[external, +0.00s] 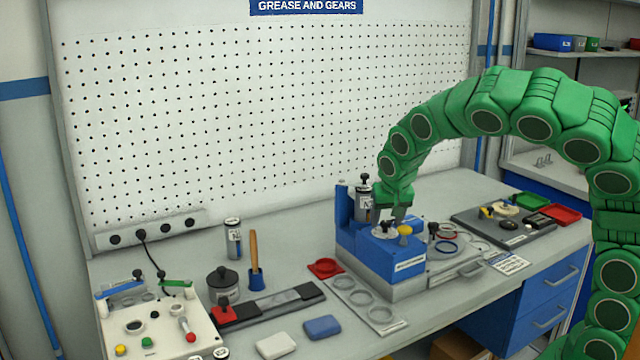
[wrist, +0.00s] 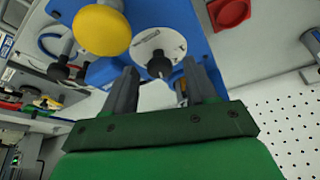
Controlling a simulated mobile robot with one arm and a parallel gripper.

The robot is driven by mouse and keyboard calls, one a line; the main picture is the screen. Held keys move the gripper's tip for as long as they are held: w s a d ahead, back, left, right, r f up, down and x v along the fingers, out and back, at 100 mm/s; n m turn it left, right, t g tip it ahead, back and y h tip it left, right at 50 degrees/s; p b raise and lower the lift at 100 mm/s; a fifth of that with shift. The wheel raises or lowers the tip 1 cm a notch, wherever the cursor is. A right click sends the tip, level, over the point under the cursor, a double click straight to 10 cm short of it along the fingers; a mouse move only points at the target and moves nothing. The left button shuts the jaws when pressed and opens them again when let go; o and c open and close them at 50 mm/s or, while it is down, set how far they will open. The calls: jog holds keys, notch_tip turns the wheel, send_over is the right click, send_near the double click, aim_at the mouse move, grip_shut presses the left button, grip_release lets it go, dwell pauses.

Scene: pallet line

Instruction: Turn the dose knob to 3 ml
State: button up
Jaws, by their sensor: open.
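The blue dosing machine (external: 372,255) stands on the bench, with a canister (external: 364,205) on its back part. On its top is a white round dial (external: 385,233) with a black knob, which I take for the dose knob (wrist: 160,66). The printing on the white dial (wrist: 150,42) is too small to read, so its setting cannot be told. A yellow knob (wrist: 102,30) sits beside it, also seen in the external view (external: 404,230). My gripper (external: 396,214) is just above the machine's top. In the wrist view my gripper (wrist: 160,76) is open, its fingers apart on either side of the black knob; contact cannot be seen.
A dark tray (external: 500,232) with small parts is at right. A control box (external: 155,325) stands at front left. A pegboard (external: 260,110) rises behind.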

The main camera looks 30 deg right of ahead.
jog(key=v, duration=0.7)
jog(key=shift+s+r, duration=0.15)
jog(key=s+d+r+m+g+y, duration=0.1)
jog(key=s+d+r+g+y, duration=0.1)
jog(key=s+d, duration=0.7)
jog(key=s+d+f+n+g, duration=0.1)
jog(key=s+d, duration=0.2)
jog(key=s, duration=0.6)
jog(key=s+d+f+n+g, duration=0.1)
jog(key=s+d+n, duration=0.1)
jog(key=s, duration=0.6)
jog(key=s+d+f+n+g, duration=0.1)
jog(key=s+d, duration=0.3)
jog(key=s, duration=0.5)
jog(key=shift+s+f+n+g, duration=0.3)
jog(key=shift+f+n+g, duration=0.15)
jog(key=shift+n, duration=0.25)
jog(key=shift+d, duration=0.15)
